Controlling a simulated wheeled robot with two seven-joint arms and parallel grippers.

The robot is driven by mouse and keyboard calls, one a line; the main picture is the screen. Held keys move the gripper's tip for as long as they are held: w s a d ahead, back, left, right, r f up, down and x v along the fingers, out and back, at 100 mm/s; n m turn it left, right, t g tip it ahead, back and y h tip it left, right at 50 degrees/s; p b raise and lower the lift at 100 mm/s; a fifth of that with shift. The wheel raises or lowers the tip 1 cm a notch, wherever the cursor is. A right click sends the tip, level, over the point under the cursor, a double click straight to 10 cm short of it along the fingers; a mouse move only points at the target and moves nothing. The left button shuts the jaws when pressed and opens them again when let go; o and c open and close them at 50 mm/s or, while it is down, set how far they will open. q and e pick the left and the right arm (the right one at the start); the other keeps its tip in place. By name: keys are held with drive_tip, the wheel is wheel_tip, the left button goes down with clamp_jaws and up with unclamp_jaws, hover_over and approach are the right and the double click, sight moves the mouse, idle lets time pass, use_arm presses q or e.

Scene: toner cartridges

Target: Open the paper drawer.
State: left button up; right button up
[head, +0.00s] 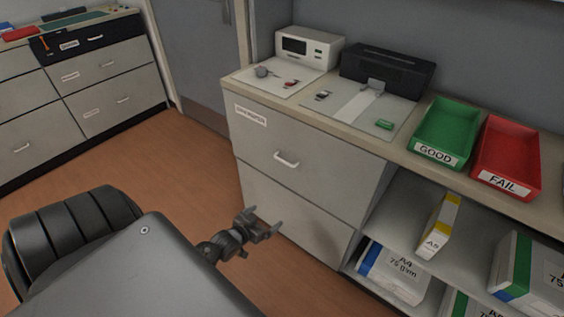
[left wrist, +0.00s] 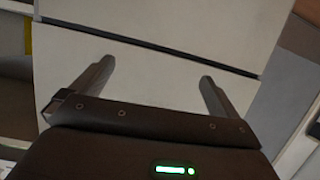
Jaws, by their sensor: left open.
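The grey drawer cabinet stands at the middle of the head view. Its upper drawer (head: 320,155), with a white label (head: 250,115) too small to read surely and a pale bar handle (head: 286,159), looks shut. A lower drawer (head: 290,222) below it also looks shut. My left gripper (head: 262,222) is open and empty, in front of the lower drawer and below the handle, apart from it. In the left wrist view my left gripper (left wrist: 157,70) has its fingers spread before pale drawer fronts (left wrist: 155,80) split by a dark seam; no handle shows there. My right gripper is not in view.
On the counter are a white device (head: 310,47), a black printer-like machine (head: 388,75), a green GOOD tray (head: 447,130) and a red FAIL tray (head: 507,155). Open shelves with paper packs (head: 438,228) stand right of the drawers. Brown floor (head: 170,165) is clear at left.

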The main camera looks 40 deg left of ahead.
use_arm(q)
drive_tip(key=w+a+r+t+b, duration=0.1)
drive_tip(key=w+a+r+t, duration=0.1)
drive_tip(key=r, duration=0.5)
drive_tip(key=w+a+r+t+b, duration=0.1)
drive_tip(key=r+t, duration=0.1)
drive_tip(key=r, duration=0.5)
drive_tip(key=w, duration=1.1)
drive_tip(key=shift+a+m, duration=0.25)
drive_tip(key=shift+m, duration=0.15)
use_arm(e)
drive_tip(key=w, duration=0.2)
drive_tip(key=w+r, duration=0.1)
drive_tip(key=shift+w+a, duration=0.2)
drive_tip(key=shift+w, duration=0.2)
use_arm(q)
drive_tip(key=shift+w, duration=0.1)
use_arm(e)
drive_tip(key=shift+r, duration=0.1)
use_arm(q)
drive_tip(key=c, duration=1.1)
drive_tip(key=shift+d, duration=0.1)
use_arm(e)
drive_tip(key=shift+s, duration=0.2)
